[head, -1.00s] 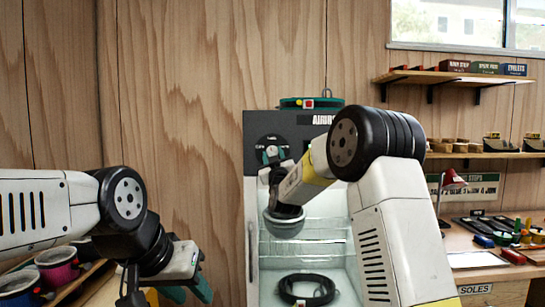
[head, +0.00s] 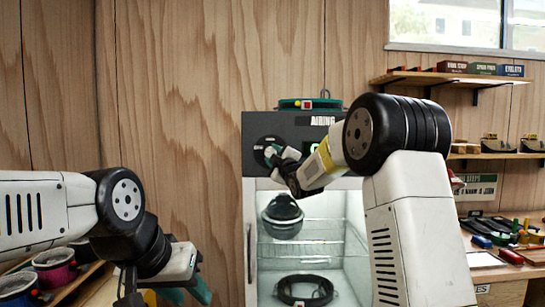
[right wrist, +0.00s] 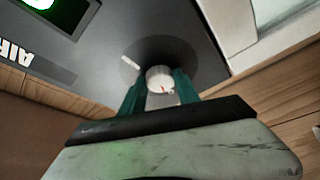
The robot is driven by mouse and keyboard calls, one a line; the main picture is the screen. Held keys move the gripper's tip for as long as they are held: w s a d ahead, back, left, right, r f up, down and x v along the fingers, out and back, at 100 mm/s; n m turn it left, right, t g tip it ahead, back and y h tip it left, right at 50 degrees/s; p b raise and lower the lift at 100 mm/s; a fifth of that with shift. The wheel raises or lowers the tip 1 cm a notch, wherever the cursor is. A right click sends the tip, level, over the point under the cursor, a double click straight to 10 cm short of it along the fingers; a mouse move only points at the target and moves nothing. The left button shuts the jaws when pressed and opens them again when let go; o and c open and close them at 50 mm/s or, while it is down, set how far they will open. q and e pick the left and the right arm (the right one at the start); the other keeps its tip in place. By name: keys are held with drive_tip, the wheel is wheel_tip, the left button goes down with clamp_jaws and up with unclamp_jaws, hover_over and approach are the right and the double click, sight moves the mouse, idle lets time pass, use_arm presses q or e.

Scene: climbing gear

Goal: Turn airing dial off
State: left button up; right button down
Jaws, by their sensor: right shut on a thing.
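In the head view the right gripper (head: 272,156) is at the panel's left part and hides most of the dial. The plate's labels are too small to read. My left gripper (head: 187,290) hangs at the lower left, its teal fingers apart and empty.
The airing cabinet (head: 249,215) holds a dark helmet (head: 282,217) on a wire shelf and a dark coil (head: 305,291) below. A green display (right wrist: 55,12) is on the panel. A round green-rimmed thing (head: 308,104) sits on top. A cluttered workbench (head: 500,272) stands at right.

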idle(0.4)
drive_tip(key=c, duration=0.9)
unclamp_jaws()
drive_tip(key=v, duration=0.7)
drive_tip(key=shift+s, duration=0.35)
drive_tip(key=shift+d+f, duration=0.1)
drive_tip(key=shift+d, duration=0.05)
